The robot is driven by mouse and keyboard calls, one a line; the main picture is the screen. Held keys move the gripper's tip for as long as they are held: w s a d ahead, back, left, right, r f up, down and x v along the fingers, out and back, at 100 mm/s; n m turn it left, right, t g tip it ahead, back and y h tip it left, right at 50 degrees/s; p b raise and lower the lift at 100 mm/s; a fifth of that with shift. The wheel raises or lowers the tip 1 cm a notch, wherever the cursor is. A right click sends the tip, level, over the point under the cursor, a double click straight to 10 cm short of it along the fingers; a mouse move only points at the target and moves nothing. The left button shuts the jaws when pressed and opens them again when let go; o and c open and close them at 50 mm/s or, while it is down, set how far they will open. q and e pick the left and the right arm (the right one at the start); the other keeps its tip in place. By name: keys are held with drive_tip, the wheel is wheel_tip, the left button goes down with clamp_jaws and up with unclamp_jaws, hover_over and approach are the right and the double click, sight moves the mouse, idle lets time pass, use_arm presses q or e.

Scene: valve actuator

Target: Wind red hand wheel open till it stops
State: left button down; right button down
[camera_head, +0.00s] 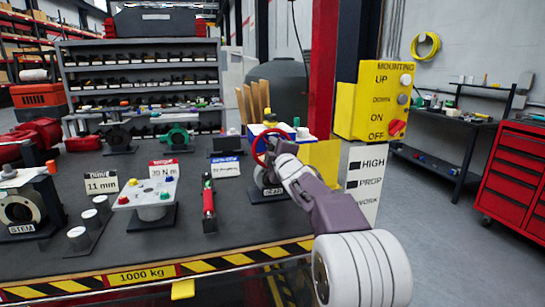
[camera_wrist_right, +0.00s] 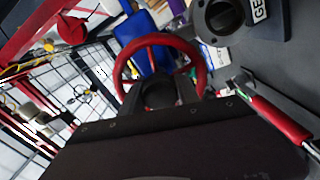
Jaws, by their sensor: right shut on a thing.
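The gripper's fingers hide part of the wheel in the head view. In the right wrist view the red wheel (camera_wrist_right: 199,60) shows as a ring just beyond the dark gripper body, which covers its lower part. My left gripper is not in view.
A red-handled tool (camera_head: 208,203) lies left of the wheel, beside a white plate with coloured knobs (camera_head: 148,193). A yellow control box (camera_head: 372,100) stands behind right. Several fittings and label cards fill the bench's left. A striped edge (camera_head: 220,262) runs along the front.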

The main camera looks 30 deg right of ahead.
drive_tip(key=n+b, duration=0.1)
drive_tip(key=n, duration=0.1)
drive_tip(key=shift+f+n, duration=0.2)
drive_tip(key=shift+n, duration=0.2)
drive_tip(key=n+b, duration=0.1)
drive_tip(key=n, duration=0.2)
drive_tip(key=shift+n, duration=0.3)
drive_tip(key=n+b, duration=0.2)
drive_tip(key=n, duration=0.4)
drive_tip(key=shift+f, duration=0.15)
drive_tip(key=n, duration=0.4)
drive_tip(key=shift+b, duration=0.4)
drive_tip(key=n, duration=0.3)
drive_tip(key=shift+d+n+b, duration=0.1)
drive_tip(key=shift+n+b, duration=0.2)
drive_tip(key=n, duration=0.5)
drive_tip(key=shift+b, duration=0.4)
drive_tip(key=shift+n, duration=0.6)
